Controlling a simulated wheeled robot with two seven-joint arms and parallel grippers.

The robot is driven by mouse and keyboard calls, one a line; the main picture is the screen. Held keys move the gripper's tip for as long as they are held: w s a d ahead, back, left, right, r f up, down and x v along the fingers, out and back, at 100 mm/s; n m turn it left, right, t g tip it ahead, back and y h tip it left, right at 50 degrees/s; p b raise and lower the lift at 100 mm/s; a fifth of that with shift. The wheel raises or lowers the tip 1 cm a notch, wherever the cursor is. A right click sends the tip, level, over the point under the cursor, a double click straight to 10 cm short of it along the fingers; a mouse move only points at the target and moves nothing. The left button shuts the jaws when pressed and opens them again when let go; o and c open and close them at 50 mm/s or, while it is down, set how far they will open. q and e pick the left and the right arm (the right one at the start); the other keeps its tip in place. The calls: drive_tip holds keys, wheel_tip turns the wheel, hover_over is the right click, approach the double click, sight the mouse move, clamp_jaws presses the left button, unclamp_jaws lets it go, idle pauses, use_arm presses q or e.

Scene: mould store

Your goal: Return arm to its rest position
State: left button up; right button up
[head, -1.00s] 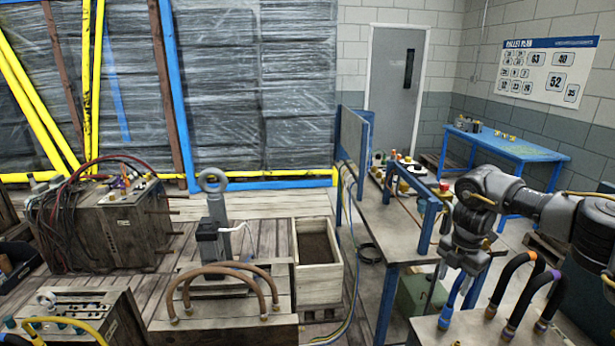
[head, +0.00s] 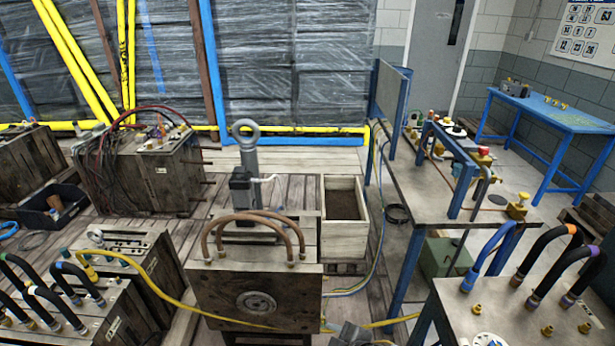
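Neither of my grippers shows in the head view. A small dark grey part at the bottom edge, right of centre, may be a piece of my arm; no fingers can be made out on it. The centre mould block (head: 225,290) stands on the wooden planks with two brown hoses arching over its top and a round plate on its front. Behind it a grey lifting eye (head: 245,130) stands upright.
A steel bench with a blue frame (head: 415,185) stands right of a wooden box (head: 342,215). A metal-topped table (head: 455,310) with blue and black hoses is at lower right. Hosed mould blocks (head: 100,315) fill the lower left. A blue table (head: 555,112) stands at back right.

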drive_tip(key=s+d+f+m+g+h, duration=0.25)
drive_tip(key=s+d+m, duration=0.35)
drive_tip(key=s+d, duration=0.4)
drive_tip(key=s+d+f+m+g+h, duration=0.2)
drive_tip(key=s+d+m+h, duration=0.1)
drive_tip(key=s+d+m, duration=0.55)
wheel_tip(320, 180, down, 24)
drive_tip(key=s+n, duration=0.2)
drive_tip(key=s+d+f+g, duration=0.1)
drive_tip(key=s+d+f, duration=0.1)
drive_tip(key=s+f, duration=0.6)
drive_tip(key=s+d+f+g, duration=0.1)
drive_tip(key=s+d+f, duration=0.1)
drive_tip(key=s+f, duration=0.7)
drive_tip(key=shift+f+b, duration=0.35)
drive_tip(key=shift+b, duration=0.1)
